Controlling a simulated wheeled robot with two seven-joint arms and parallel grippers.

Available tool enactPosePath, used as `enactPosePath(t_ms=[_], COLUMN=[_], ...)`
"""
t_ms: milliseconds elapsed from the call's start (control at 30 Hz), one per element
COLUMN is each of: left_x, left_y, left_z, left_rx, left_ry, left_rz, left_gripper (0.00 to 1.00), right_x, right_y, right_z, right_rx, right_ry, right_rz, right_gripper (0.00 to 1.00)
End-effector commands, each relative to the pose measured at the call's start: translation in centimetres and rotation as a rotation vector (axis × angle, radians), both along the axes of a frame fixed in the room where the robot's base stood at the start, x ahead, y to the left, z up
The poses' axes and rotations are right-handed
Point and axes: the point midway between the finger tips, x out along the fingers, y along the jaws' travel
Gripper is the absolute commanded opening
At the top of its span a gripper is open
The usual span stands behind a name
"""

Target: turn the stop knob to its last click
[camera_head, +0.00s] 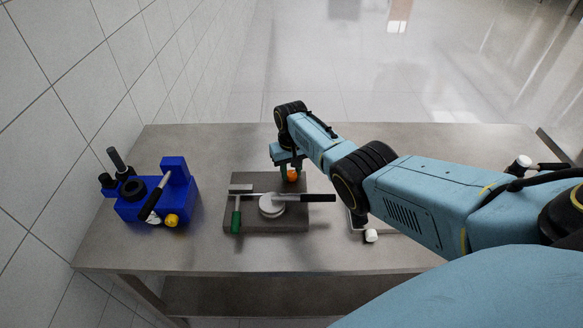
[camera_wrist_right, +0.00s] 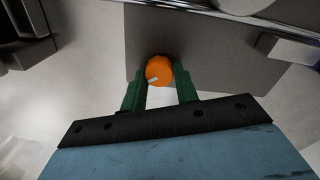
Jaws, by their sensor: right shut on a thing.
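The stop knob appears to be the orange knob (camera_head: 292,174) at the back right of a dark base plate (camera_head: 262,226) on the table. It also shows in the right wrist view (camera_wrist_right: 159,70), faceted, with a pale mark at its lower left. My left gripper is not in view.
A blue holder (camera_head: 176,174) with black-handled tools and a yellow knob (camera_head: 171,220) stands at the left. A green handle (camera_head: 236,221) is at the plate's left. A white-capped item (camera_head: 371,235) lies right of the plate, partly behind my arm.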

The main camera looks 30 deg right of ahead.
Motion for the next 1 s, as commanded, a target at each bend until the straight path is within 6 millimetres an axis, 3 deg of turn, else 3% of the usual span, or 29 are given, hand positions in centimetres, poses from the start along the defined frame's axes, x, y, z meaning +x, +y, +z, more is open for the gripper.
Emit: enactPosePath(t_ms=[600, 1000], left_x=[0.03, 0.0], left_y=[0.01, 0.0], left_z=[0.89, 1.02], left_rx=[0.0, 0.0], left_ry=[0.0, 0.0], left_rz=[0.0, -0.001], left_gripper=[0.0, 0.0], right_x=[-0.05, -0.07], right_y=[0.13, 0.2], right_z=[0.01, 0.0], right_rx=[0.0, 0.0], right_ry=[0.001, 0.001], right_rz=[0.581, 0.861], right_gripper=[0.07, 0.07])
